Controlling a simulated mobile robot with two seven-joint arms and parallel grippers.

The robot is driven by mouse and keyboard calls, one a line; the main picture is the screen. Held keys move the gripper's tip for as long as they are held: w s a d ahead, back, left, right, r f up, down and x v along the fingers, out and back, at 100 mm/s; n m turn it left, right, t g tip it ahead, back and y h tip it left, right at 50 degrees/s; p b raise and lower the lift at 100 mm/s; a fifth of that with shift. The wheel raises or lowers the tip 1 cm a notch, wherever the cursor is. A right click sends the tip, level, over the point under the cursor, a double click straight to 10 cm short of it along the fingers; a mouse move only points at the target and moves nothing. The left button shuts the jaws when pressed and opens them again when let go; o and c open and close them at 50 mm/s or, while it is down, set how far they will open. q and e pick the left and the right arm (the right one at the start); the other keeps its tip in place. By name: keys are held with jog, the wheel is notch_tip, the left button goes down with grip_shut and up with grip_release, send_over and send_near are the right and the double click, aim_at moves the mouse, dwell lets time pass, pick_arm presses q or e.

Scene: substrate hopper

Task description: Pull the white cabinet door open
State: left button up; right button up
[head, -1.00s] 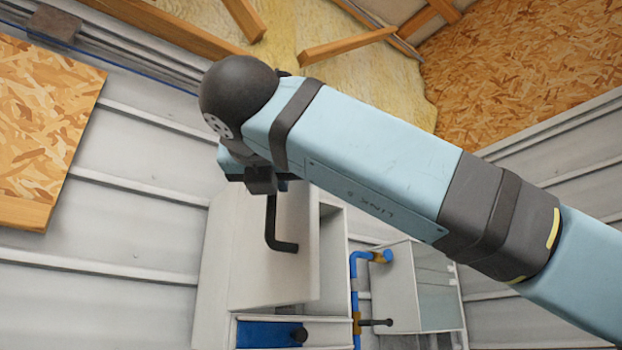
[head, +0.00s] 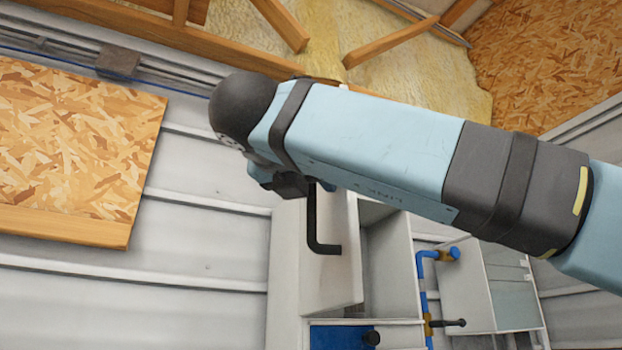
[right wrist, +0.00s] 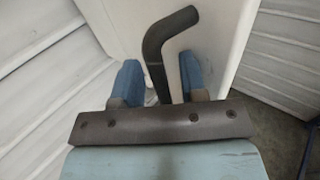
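The white cabinet door (head: 338,275) stands ajar, and part of the cabinet's inside (head: 390,265) shows to its right. A black bent handle (head: 322,247) is on the door's face. My right gripper (head: 290,185) is at the handle's upper end in the head view, its fingertips hidden behind the wrist. In the right wrist view, the blue fingers of my right gripper (right wrist: 160,75) stand apart on either side of the handle (right wrist: 153,55), with a gap on its right side. My left gripper is not in view.
Blue pipes (head: 422,275) with a dark lever (head: 452,322) run right of the cabinet, beside a second white box (head: 465,285). A wood board (head: 75,150) is on the ribbed wall at left.

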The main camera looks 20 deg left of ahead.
pick_arm(q)
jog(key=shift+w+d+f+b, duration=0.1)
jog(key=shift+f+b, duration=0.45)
jog(key=shift+b, duration=0.7)
pick_arm(e)
jog(key=s, duration=1.3)
jog(key=shift+s+a, duration=0.4)
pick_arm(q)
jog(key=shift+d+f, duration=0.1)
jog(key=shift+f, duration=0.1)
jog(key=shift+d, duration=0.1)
pick_arm(e)
jog(key=shift+f, duration=0.1)
